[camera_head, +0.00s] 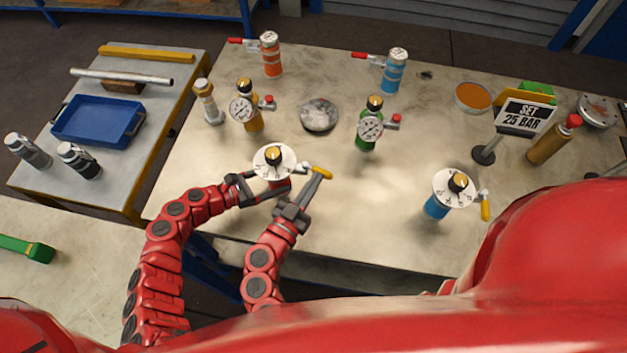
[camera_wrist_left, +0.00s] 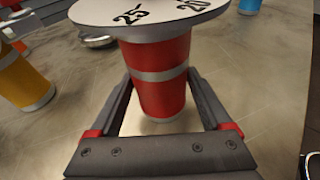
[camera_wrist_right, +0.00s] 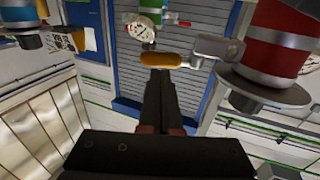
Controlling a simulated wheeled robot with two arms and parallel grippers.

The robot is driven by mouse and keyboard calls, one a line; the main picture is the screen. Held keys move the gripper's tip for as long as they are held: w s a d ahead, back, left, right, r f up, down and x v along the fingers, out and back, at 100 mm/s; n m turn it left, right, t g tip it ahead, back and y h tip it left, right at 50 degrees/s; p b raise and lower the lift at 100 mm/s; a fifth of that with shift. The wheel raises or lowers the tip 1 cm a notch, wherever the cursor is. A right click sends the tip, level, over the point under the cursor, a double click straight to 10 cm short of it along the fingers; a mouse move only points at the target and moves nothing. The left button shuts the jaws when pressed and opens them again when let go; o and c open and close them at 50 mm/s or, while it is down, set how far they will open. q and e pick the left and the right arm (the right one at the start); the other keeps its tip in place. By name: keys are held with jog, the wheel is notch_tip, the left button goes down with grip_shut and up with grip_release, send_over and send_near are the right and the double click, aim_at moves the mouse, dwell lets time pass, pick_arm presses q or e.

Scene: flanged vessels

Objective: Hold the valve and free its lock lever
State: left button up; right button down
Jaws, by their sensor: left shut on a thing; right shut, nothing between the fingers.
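The valve (camera_head: 274,158) has a red body, a white numbered dial and a black-and-yellow knob, and stands upright near the table's front edge. Its yellow lock lever (camera_head: 321,172) sticks out on the right; the right wrist view shows the lever (camera_wrist_right: 170,61) on a metal arm. My left gripper (camera_head: 264,188) is shut on the valve; the left wrist view shows its fingers on both sides of the red body (camera_wrist_left: 162,80). My right gripper (camera_head: 318,178) is shut and empty, its fingertips close to the lever. Whether they touch it I cannot tell.
A similar blue valve (camera_head: 437,208) stands to the right. Behind are a yellow gauge vessel (camera_head: 246,115), a green one (camera_head: 366,135), a round metal flange (camera_head: 319,115) and a "SET 25 BAR" sign (camera_head: 525,116). The tabletop between the red and blue valves is clear.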

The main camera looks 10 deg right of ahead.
jog(key=d+n+t+y, duration=0.1)
jog(key=y, duration=0.1)
jog(key=n+t+y, duration=0.1)
jog(key=n+y, duration=0.1)
jog(key=d+n+t+y, duration=0.1)
jog(key=n+y, duration=0.1)
jog(key=y, duration=0.1)
jog(key=shift+w+d+t, duration=0.3)
jog(key=shift+w, duration=0.1)
